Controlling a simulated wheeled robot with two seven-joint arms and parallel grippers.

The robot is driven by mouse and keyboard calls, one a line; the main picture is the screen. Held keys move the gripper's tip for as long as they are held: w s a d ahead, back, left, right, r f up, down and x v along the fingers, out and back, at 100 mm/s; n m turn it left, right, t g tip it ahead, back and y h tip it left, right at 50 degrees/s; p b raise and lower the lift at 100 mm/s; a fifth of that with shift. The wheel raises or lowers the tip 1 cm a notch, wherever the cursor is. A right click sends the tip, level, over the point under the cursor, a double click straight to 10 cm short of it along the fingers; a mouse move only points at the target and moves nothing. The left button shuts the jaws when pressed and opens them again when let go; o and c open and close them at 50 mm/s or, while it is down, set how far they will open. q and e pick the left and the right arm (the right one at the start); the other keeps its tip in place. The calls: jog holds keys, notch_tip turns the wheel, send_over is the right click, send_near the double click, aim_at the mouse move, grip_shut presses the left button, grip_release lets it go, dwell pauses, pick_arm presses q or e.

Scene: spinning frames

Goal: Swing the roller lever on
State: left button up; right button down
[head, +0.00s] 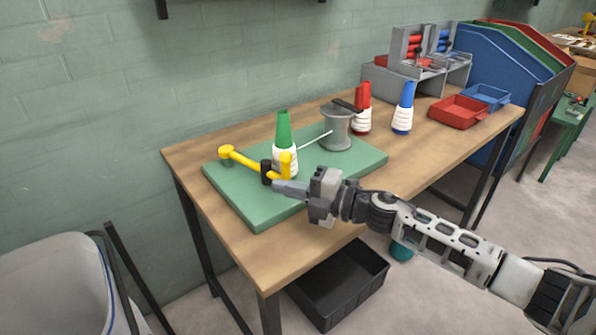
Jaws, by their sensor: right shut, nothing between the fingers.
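The yellow lever (246,161) lies over the green board on the table, with a round yellow knob at its left end. A black roller (266,173) sits at its right end, and an upright yellow piece (287,167) stands beside it. A green-topped cone with white thread (283,135) stands just behind. My right gripper (280,187) is shut and empty, its fingertips close to the front of the roller and the yellow piece; I cannot tell whether they touch. My left gripper is not in view.
The green board (345,165) also bears a grey spool (337,128) with a thin white rod. A red cone (362,110) and a blue cone (404,108) stand behind it. Red (458,110) and blue (487,96) trays sit at right. The table's front left is clear.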

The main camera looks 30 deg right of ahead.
jog(key=s+d+b, duration=0.2)
jog(key=s+d, duration=0.2)
jog(key=d, duration=0.4)
jog(key=shift+s+d, duration=0.2)
jog(key=shift+s, duration=0.2)
